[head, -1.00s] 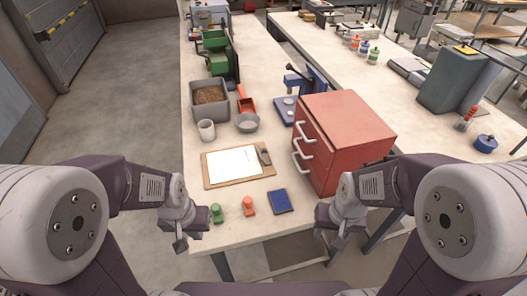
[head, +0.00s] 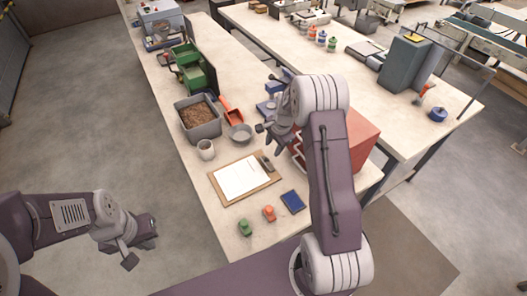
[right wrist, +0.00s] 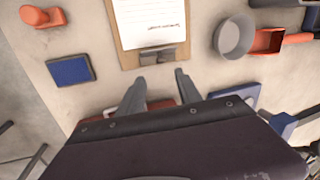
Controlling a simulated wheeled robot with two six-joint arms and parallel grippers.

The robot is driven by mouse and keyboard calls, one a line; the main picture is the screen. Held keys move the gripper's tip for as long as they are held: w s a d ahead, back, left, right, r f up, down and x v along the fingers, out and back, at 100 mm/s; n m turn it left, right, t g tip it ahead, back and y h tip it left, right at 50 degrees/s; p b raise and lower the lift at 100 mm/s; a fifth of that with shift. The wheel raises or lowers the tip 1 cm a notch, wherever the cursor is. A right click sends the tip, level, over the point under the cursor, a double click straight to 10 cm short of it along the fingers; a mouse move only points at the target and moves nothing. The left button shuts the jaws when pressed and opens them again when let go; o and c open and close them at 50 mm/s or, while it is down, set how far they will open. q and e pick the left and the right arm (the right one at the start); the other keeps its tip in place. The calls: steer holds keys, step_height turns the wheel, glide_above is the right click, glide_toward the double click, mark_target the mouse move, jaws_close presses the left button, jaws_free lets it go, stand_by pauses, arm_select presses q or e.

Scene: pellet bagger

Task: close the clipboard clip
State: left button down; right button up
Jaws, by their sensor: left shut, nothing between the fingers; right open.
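The clipboard (head: 264,187) lies flat on the bench with a white sheet on it. Its dark clip (head: 267,163) is at the edge toward the red cabinet. In the right wrist view the clipboard (right wrist: 127,58) is at the top, with the grey clip (right wrist: 164,54) at its near edge. I cannot tell whether the clip is raised or flat. My right gripper (head: 270,138) is open and empty above the bench; in the right wrist view its fingertips (right wrist: 160,76) stand just short of the clip. My left gripper (head: 140,243) is shut and empty, off the bench at left.
The red cabinet (head: 358,140) stands close right of the clipboard, partly behind my right arm. A metal bowl (head: 240,133), white cup (head: 206,150) and pellet bin (head: 199,120) are beyond it. A blue pad (head: 292,202), orange stamp (head: 269,213) and green stamp (head: 245,227) lie nearer.

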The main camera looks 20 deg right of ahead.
mark_target(267, 158)
steer(key=x, duration=0.3)
steer(key=a+p+x, duration=0.1)
steer(key=x, duration=0.2)
steer(key=shift+w, duration=0.2)
steer(key=x, duration=0.2)
steer(key=shift+d+f+p, duration=0.15)
steer(key=shift+f+p, duration=0.1)
steer(key=shift+p, duration=0.1)
steer(key=shift+d+f, duration=0.2)
steer(key=shift+f, duration=0.15)
steer(key=shift+a, duration=0.15)
steer(key=shift+w, duration=0.1)
steer(key=c, duration=0.4)
jaws_close()
arm_select(q)
steer(key=shift+w+a+r, duration=0.15)
steer(key=shift+a+r, duration=0.15)
steer(key=shift+r, duration=0.4)
